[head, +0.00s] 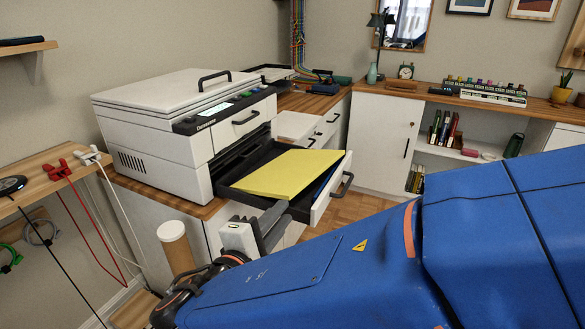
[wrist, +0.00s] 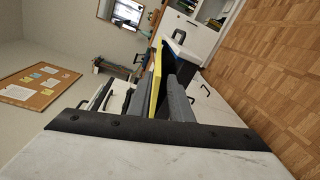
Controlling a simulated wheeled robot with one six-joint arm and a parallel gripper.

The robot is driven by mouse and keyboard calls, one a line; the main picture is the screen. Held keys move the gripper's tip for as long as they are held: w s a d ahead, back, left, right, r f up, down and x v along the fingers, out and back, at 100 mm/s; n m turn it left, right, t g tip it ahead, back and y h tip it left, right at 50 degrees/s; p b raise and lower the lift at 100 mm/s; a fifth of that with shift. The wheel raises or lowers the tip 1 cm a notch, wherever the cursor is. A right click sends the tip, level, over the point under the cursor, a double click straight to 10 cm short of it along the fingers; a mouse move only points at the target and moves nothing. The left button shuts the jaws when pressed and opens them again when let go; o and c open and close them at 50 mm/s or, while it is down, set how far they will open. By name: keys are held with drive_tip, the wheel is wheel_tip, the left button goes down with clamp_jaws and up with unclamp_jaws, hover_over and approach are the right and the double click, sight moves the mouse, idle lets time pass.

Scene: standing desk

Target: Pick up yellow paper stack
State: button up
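In the wrist view the yellow stack (wrist: 156,80) shows edge-on as a narrow band, right beside my grey fingers. Whether a finger touches the stack, I cannot tell. In the wrist view my gripper (wrist: 180,85) hides part of the tray.
The white printer (head: 180,130) stands on a wood-topped cabinet to the left. An open white drawer front with a dark handle (head: 346,184) stands right of the stack, with something blue (head: 325,181) inside. A cardboard-coloured cylinder (head: 176,245) stands at the lower left.

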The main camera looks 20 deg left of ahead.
sight(307, 179)
drive_tip(key=w, duration=0.5)
drive_tip(key=w+f, duration=0.1)
drive_tip(key=w, duration=1.1)
drive_tip(key=shift+d+f, duration=0.1)
drive_tip(key=shift+f, duration=0.1)
drive_tip(key=shift+s, duration=0.1)
clamp_jaws()
idle(1.0)
